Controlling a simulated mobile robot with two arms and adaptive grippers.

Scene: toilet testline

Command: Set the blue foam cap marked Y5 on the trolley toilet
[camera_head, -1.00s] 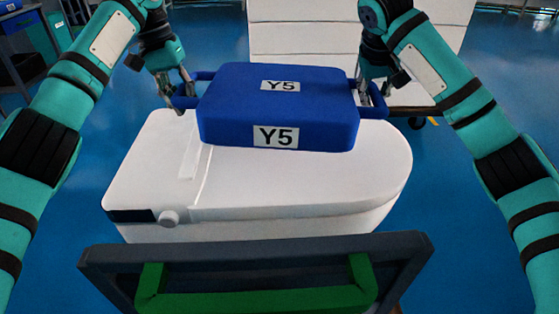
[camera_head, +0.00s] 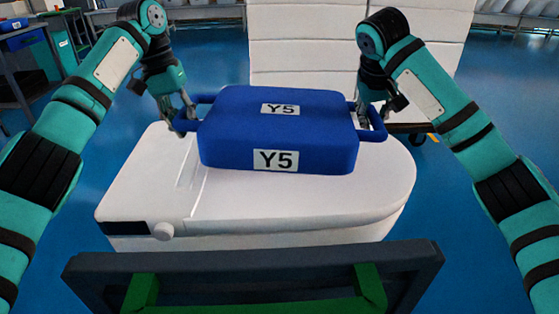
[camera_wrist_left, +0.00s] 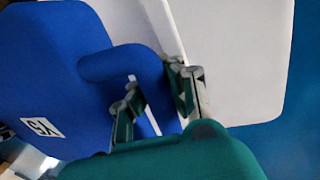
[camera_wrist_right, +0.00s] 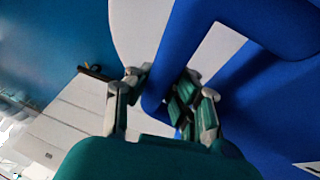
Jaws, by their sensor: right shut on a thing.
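The blue foam cap marked Y5 (camera_head: 225,150) is level over the top of the white toilet (camera_head: 300,205). I cannot tell whether its underside touches the toilet. My left gripper (camera_head: 184,120) is at the cap's left handle (camera_head: 206,98). In the left wrist view its fingers (camera_wrist_left: 155,98) straddle the blue handle (camera_wrist_left: 115,63), but how tightly is unclear. My right gripper (camera_head: 368,118) is shut on the cap's right handle (camera_head: 378,125). In the right wrist view the blue bar (camera_wrist_right: 158,85) runs between its fingers (camera_wrist_right: 165,98).
A dark frame with green handles (camera_head: 255,262) stands in front of the toilet. White stacked panels (camera_head: 300,45) stand behind, on a wheeled base. A workbench (camera_head: 30,60) is at the far left. Blue floor (camera_head: 455,220) is open on the right.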

